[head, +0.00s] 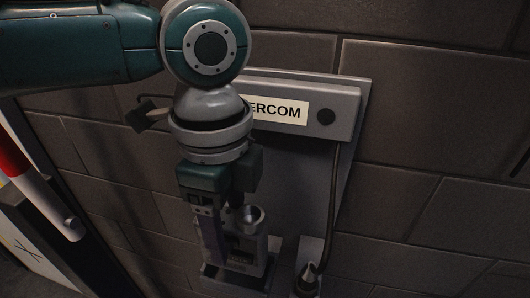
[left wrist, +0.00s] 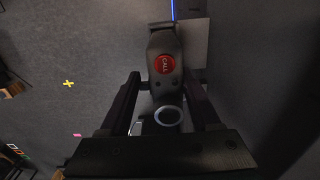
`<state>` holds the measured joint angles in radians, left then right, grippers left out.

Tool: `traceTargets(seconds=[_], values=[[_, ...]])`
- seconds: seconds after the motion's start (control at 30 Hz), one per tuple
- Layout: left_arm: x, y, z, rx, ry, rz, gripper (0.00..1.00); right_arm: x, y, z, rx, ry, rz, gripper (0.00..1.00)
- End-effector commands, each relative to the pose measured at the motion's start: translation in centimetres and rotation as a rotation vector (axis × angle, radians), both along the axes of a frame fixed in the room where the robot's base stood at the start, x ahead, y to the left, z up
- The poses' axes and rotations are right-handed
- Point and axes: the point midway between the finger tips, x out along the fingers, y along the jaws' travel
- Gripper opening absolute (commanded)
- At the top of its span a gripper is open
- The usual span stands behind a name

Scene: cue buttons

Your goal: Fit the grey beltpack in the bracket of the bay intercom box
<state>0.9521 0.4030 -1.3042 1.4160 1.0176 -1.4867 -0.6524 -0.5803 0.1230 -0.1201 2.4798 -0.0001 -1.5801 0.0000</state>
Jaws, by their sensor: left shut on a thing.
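The intercom box (head: 345,112) is a grey wall unit with a pale label ending in "ERCOM". My left gripper (head: 222,238) points down in front of its back plate and is shut on the grey beltpack (head: 246,246). The left wrist view shows the beltpack (left wrist: 163,45) between the two fingers of the left gripper (left wrist: 163,82), with a red CALL button facing the camera. The bracket (head: 232,284) is at the beltpack's lower end, low on the plate. I cannot tell whether the beltpack is inside it or just above it. My right gripper is not in view.
A cable (head: 335,190) runs down from the box to a small holder (head: 308,282) with a cone-shaped tip, right of the bracket. Dark block wall (head: 440,130) surrounds the unit.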

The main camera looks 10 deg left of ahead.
Motion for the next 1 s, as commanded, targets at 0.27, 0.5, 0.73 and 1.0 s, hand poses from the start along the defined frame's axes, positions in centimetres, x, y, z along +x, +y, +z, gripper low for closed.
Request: traceTargets(seconds=[0.27, 0.5, 0.73, 1.0], values=[[0.0, 0.0, 0.0, -0.001, -0.001, 0.0, 0.0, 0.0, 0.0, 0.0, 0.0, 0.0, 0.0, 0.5], [0.0, 0.0, -0.5, -0.001, 0.0, 0.0, 0.0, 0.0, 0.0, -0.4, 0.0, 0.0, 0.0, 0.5], [0.0, 0.0, -1.1, -0.001, 0.0, -0.001, 0.0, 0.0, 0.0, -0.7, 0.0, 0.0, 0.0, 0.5], [0.0, 0.0, -1.8, -0.001, 0.0, 0.0, 0.0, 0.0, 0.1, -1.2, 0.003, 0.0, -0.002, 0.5]])
